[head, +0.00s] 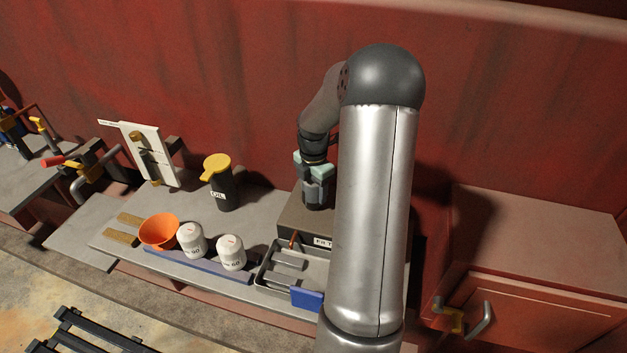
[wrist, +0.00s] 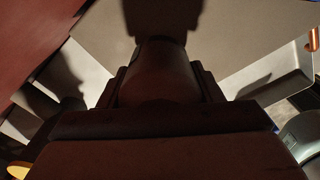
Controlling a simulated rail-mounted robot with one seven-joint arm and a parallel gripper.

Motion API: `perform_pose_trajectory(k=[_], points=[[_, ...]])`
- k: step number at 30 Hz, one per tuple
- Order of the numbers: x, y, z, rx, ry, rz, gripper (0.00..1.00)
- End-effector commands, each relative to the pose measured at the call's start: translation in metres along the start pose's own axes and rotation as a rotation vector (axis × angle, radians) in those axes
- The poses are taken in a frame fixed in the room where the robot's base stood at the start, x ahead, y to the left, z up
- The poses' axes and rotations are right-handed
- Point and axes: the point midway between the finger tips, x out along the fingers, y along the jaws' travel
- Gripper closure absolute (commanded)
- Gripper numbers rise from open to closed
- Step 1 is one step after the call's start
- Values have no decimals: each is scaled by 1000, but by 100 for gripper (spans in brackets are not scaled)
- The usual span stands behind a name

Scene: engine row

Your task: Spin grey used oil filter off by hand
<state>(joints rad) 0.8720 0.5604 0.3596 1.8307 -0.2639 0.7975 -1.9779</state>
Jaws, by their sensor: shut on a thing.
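The grey used oil filter (wrist: 157,72) shows in the wrist view as a dark, shadowed cylinder between the two fingers of my gripper (wrist: 158,88). In the head view my gripper (head: 316,186) points down over a grey block (head: 292,222) with a partly hidden label. The jaws are shut on the filter, one finger on each side. In the head view the filter is mostly hidden by the fingers, and I cannot tell whether it still touches the block.
Left of the block stand a dark oil jug (head: 222,190) with a yellow lid, an orange funnel (head: 159,231) and two white filters (head: 191,240) (head: 231,253). A metal tray (head: 268,283) lies in front. A red cabinet (head: 540,270) stands right. My arm hides the block's right side.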

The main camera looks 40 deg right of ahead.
Motion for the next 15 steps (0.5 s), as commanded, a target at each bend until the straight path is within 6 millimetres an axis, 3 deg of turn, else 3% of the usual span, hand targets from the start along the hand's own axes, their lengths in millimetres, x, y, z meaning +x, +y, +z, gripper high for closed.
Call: perform_pose_trajectory(k=[9,15], points=[[-5,0,0,-383,2,1,73],[-2,0,0,-489,0,1,73]])
